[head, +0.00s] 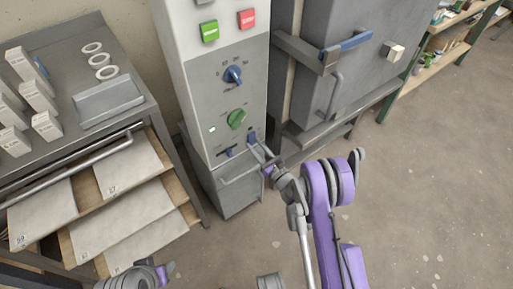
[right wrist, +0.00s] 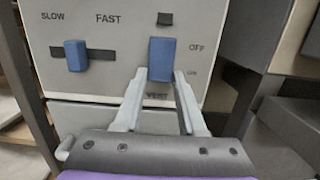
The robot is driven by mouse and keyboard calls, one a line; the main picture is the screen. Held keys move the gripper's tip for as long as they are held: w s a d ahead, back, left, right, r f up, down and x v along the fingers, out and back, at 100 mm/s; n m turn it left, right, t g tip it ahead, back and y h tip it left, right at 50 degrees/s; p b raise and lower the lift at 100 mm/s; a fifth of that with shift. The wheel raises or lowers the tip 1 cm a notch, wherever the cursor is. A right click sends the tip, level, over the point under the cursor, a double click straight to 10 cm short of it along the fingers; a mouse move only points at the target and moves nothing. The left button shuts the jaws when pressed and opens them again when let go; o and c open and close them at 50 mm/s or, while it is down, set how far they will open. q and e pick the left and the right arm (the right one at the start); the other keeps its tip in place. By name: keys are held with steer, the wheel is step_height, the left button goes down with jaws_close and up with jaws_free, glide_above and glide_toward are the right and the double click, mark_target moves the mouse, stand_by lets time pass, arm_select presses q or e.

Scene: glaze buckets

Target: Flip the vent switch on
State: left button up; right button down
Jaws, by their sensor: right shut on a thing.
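The vent switch is a blue lever (right wrist: 161,58) on the grey control panel (right wrist: 120,62), above the VENT label. OFF is printed beside it and ON lower down. In the head view, the right gripper (head: 262,158) is at the panel's lower right, by the blue vent switch (head: 251,137). Part of my left arm shows at the bottom left; its jaws are out of view.
A blue SLOW/FAST slider (right wrist: 75,56) sits left of the vent switch. Above are a green knob (head: 236,119) and a blue dial (head: 233,75). A bar handle (head: 240,172) juts out below the panel.

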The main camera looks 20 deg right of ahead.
steer(key=t+b, duration=0.1)
steer(key=f+t+y+b, duration=0.1)
steer(key=shift+w+a+f+b, duration=0.1)
steer(key=shift+w+a+b, duration=0.05)
steer(key=shift+w+b, duration=0.2)
arm_select(q)
steer(key=f, duration=0.4)
steer(key=shift+w+f, duration=0.3)
arm_select(e)
steer(key=shift+r+t, duration=0.25)
steer(key=shift+t, duration=0.25)
steer(key=shift+c, duration=2.4)
jaws_free()
arm_select(q)
steer(key=shift+b, duration=0.3)
